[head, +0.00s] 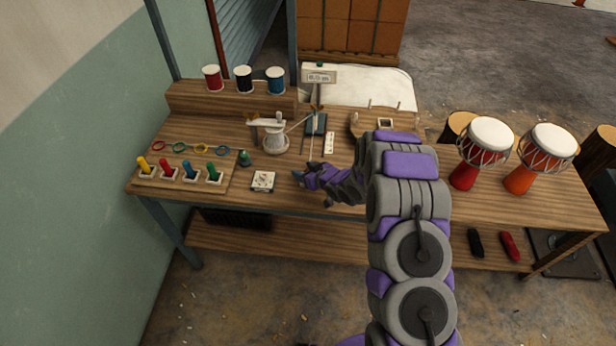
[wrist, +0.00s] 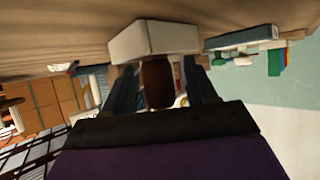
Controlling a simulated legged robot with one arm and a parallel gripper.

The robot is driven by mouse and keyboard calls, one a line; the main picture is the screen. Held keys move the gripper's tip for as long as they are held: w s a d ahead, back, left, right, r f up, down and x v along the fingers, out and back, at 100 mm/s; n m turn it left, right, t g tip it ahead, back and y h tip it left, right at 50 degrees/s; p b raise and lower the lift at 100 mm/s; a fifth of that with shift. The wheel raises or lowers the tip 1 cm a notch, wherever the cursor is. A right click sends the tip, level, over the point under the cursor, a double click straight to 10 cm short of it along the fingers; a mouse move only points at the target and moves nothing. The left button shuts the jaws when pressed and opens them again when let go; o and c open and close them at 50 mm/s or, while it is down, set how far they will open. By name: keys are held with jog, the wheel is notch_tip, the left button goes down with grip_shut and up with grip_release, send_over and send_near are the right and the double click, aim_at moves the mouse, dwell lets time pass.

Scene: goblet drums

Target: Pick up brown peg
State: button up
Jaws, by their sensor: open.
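The brown peg (wrist: 157,84) stands in a white block (wrist: 152,40) in the wrist view, where the scene appears upside down. My gripper (wrist: 163,90) is open, with one dark finger on each side of the peg in that view. Gaps show beside the peg; I cannot tell how deep it sits between the fingers. In the head view my gripper (head: 298,175) is low over the front of the wooden bench, pointing left. A small white block (head: 263,181) lies just left of it there; the peg is not clear in that view.
Yellow (head: 144,164), red (head: 168,169), blue (head: 190,169) and green (head: 213,172) pegs stand in white blocks at the bench's left end. A white-topped stand (head: 274,140) is behind my gripper. Two drums (head: 484,144) (head: 545,149) stand at the right.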

jog(key=c, duration=1.1)
jog(key=shift+o, duration=0.2)
jog(key=shift+r, duration=0.15)
